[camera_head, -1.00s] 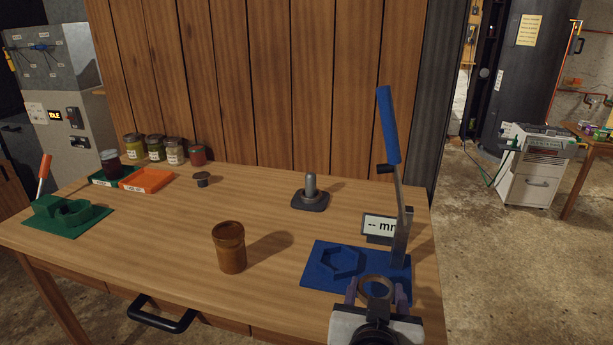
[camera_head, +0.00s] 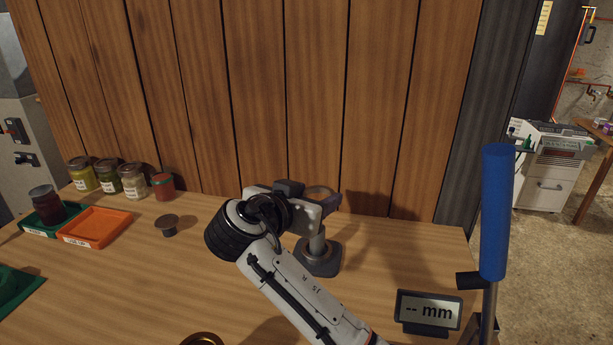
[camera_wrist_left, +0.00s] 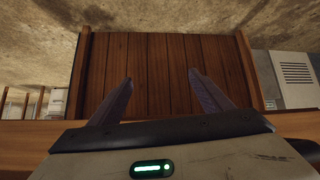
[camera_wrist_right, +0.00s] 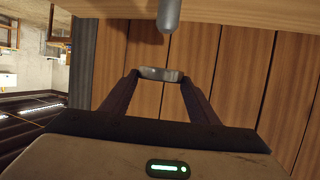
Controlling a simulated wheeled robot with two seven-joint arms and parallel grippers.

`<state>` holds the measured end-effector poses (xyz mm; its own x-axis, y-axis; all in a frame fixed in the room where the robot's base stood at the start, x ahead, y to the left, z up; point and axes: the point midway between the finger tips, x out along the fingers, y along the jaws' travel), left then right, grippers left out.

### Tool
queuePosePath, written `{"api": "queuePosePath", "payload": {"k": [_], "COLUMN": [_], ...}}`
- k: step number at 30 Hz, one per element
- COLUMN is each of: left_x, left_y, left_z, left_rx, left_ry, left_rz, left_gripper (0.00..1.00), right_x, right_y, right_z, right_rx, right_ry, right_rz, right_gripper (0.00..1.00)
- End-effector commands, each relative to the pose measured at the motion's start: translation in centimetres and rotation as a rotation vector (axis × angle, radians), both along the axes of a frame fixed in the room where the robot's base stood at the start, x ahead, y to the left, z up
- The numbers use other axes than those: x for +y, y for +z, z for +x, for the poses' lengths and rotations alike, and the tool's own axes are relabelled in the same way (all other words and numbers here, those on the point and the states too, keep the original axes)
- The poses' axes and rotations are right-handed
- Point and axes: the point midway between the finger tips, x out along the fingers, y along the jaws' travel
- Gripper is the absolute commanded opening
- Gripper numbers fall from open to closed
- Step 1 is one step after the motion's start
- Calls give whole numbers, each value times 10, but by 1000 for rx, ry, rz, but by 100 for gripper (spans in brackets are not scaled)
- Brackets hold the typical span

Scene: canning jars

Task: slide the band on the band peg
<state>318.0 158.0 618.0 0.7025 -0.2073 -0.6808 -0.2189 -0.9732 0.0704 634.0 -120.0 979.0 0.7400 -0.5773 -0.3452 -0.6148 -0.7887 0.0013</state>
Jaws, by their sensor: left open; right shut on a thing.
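The band (camera_wrist_right: 160,73) is a thin metal ring held between the fingertips of my right gripper (camera_wrist_right: 161,80). In the head view my right gripper (camera_head: 308,196) is over the band peg (camera_head: 317,242), a grey post on a dark base. The right wrist view shows the peg's rounded tip (camera_wrist_right: 168,18) apart from the band, with the band above it. Whether the band is centred over the peg I cannot tell. My left gripper (camera_wrist_left: 162,90) is open and empty in its wrist view, outside the head view.
A mm display (camera_head: 428,311) and a blue-handled lever (camera_head: 495,212) stand to the right. A dark round knob-like piece (camera_head: 168,225), an orange tray (camera_head: 97,228) and several jars (camera_head: 131,181) are at the left. An amber jar's rim (camera_head: 203,340) shows at the bottom edge.

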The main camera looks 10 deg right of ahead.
Motion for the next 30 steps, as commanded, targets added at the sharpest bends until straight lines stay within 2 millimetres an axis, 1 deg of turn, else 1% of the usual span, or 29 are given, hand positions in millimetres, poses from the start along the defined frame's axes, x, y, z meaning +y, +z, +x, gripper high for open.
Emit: {"api": "queuePosePath", "payload": {"k": [1,3,6,11,17,18,30], "left_x": [0,0,0,0,-1,-1,-4], "left_y": [-4,-10,-16,-18,-14,-17,-27], "left_z": [-7,-13,-19,-22,-21,-20,-9], "left_rx": [15,30,46,53,50,48,23], "left_ry": [0,-1,-3,-3,-4,-4,-14], "left_rz": [1,2,4,4,2,2,3], "left_gripper": [72,72,72,72,72,72,72], "right_x": [0,0,0,0,2,2,2], "right_y": [0,0,0,0,2,-3,-37], "right_z": [0,0,0,0,-3,-2,-2], "right_rx": [0,0,0,0,1,1,2], "right_ry": [0,0,0,0,-3,-3,-4], "right_rz": [0,0,0,0,-2,-3,-4], "right_gripper": [34,34,34,34,34,34,34]}}
